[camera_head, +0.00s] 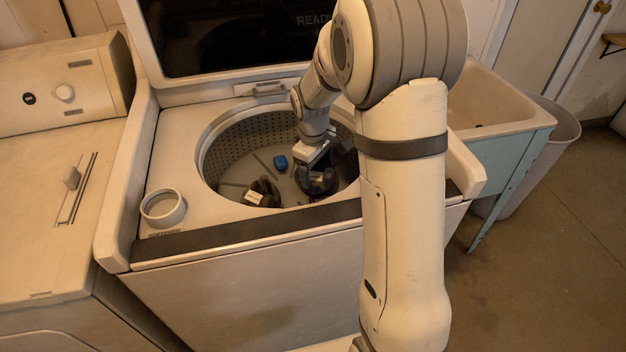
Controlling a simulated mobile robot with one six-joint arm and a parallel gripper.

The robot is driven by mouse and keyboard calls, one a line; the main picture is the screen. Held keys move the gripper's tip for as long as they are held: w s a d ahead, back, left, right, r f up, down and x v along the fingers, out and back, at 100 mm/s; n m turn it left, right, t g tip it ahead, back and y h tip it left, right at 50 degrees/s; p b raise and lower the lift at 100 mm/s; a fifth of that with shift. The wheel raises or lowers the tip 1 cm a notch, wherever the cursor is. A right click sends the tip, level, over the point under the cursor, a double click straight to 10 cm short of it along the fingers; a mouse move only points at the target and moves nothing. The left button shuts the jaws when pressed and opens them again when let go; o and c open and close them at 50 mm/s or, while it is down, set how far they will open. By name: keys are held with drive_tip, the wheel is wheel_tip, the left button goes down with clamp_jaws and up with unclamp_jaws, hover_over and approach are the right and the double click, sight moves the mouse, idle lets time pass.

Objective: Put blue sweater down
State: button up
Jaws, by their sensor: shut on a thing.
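My gripper (315,160) reaches down into the open washer drum. It is shut on a dark, bluish-black bundle, the blue sweater (318,183), which hangs just under it. The sweater is inside the drum, low and right of the drum's middle; whether it touches the drum floor I cannot tell. My arm hides the right side of the drum. The fingertips are too small and dark to make out clearly.
The washer drum (235,158) has a perforated wall. A small bright blue item (280,162) and a dark bundle with a pale patch (263,191) lie in it. The raised lid (215,40) stands behind. A round dispenser cup (163,207) is at front left. A sink (490,105) stands right.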

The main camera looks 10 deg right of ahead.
sight(317, 173)
wheel_tip(317, 173, down, 4)
drive_tip(key=shift+r, duration=0.1)
drive_tip(key=o, duration=1.5)
drive_tip(key=r, duration=0.7)
drive_tip(key=a+r+p, duration=0.1)
drive_tip(key=r, duration=0.3)
drive_tip(key=shift+s+r, duration=0.25)
drive_tip(key=shift+s, duration=0.15)
drive_tip(key=shift+r, duration=0.25)
drive_tip(key=shift+s, duration=0.1)
